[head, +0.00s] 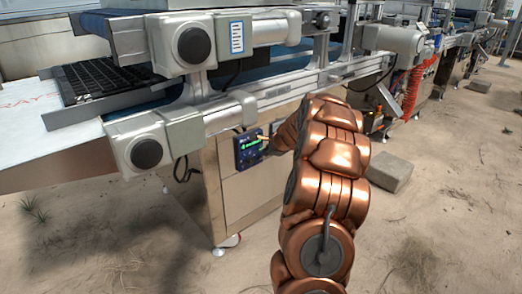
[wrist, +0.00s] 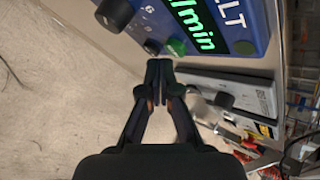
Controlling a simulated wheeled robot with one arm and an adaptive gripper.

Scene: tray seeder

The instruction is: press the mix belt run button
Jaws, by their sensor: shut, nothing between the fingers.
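The mix belt control box is a small blue panel (head: 241,160) on the machine's metal front in the head view. In the wrist view the blue box (wrist: 228,12) fills the top, with a bright green display and lettering ending in "LT" and "/min". A green button (wrist: 177,47) and a dark button (wrist: 152,46) sit side by side at its lower edge, with a black knob (wrist: 114,12) to their left. My gripper (wrist: 159,66) is shut and empty, its tips just below the two buttons. I cannot tell whether they touch. The button labels are not readable.
A metal cabinet (head: 250,188) carries the box, below the conveyor's grey housings (head: 138,142). A concrete block (head: 390,172) lies on the sandy floor to the right of my arm. Red coiled hose (head: 414,88) hangs farther back. Open floor lies in front.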

